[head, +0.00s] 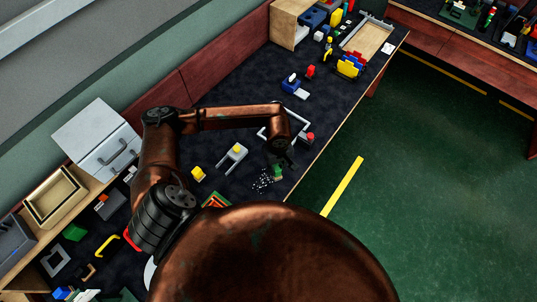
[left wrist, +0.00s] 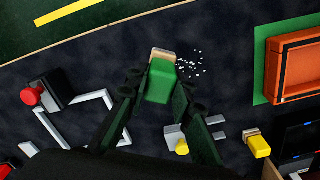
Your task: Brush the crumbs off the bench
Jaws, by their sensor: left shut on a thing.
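My left gripper (head: 280,160) is shut on a green brush (head: 278,173) and holds it low over the dark bench (head: 245,88). In the left wrist view the brush (left wrist: 161,82) sits between the fingers, its tan end pointing away from my wrist. White crumbs (head: 263,182) lie scattered on the bench right beside the brush, near the front edge. They also show in the left wrist view (left wrist: 188,63), just right of the tan end. I cannot tell if the brush touches the bench. My right gripper is not in view.
A grey bracket with a yellow piece (head: 232,158) and a yellow block (head: 198,174) lie left of the crumbs. A white frame (head: 301,127) and a red-topped black block (head: 308,138) lie just beyond the gripper. Green floor (head: 430,180) lies past the bench edge.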

